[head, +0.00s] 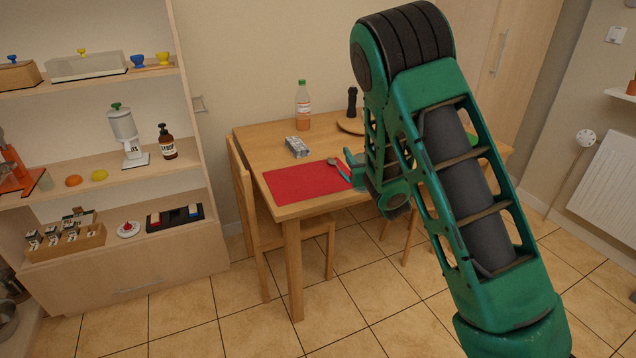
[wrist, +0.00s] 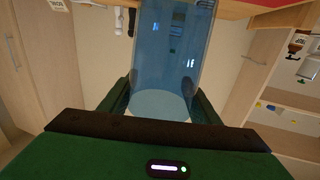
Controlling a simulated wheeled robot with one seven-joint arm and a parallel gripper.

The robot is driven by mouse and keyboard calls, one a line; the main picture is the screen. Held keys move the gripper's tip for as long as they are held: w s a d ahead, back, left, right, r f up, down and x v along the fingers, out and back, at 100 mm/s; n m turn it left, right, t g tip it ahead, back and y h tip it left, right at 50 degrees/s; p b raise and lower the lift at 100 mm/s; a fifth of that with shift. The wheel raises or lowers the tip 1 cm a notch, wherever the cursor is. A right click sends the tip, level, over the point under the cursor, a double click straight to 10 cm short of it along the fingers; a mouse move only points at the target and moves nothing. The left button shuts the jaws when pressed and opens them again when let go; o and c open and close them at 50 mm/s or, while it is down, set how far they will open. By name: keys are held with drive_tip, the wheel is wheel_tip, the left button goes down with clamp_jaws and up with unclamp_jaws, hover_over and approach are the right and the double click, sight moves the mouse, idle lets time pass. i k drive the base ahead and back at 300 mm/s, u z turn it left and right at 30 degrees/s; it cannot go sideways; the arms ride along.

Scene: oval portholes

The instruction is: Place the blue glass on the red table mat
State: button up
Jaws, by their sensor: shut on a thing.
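The blue glass (wrist: 175,45) is see-through and sits between the two fingers of my gripper (wrist: 160,90) in the wrist view. The gripper is shut on it. In the head view the glass is hidden behind my arm. The red table mat (head: 300,183) lies flat on the front left part of the wooden table. My gripper's teal end (head: 355,166) shows at the mat's right edge in the head view, partly covered by my arm. A red strip (wrist: 235,9) shows at the top of the wrist view, beyond the glass.
A spoon-like utensil (head: 334,162) lies at the mat's right side.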

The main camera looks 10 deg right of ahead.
sight(303, 179)
drive_tip(key=z, duration=0.6)
drive_tip(key=i, duration=1)
